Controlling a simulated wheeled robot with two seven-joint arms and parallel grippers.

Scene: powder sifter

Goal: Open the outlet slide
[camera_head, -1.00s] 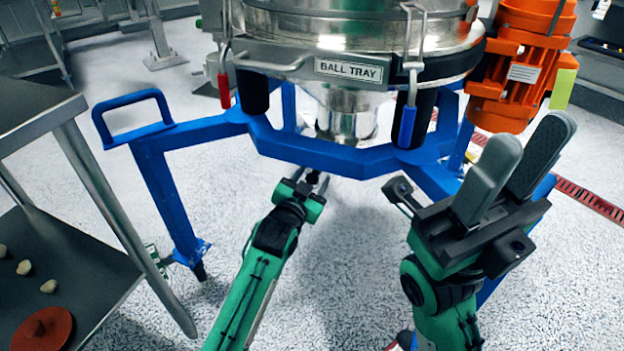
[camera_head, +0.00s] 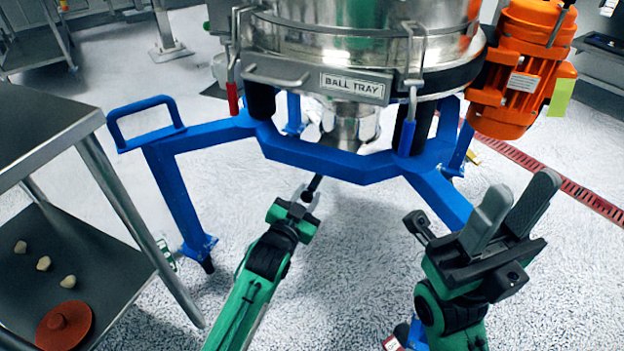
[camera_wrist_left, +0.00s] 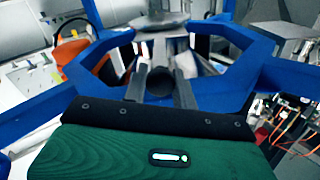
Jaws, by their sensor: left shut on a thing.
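The sifter (camera_head: 345,45) is a round steel machine marked "BALL TRAY". Its steel outlet (camera_head: 350,125) hangs below, inside a blue frame (camera_head: 320,160). My left gripper (camera_head: 308,192) is in front of and below the frame, shut on a dark handle (camera_head: 315,184) that points up toward the outlet. In the left wrist view, the handle's round dark end (camera_wrist_left: 159,83) sits between the two fingers. I take it for the outlet slide's handle; the slide itself is hidden behind the frame. My right gripper (camera_head: 518,190) is open and empty, fingers up, at the right.
A steel table (camera_head: 45,130) stands at the left; its lower shelf holds several pale pieces (camera_head: 43,263) and a reddish-brown disc (camera_head: 64,328). An orange motor (camera_head: 515,70) is at the upper right. A blue frame leg (camera_head: 180,205) stands left of my left arm.

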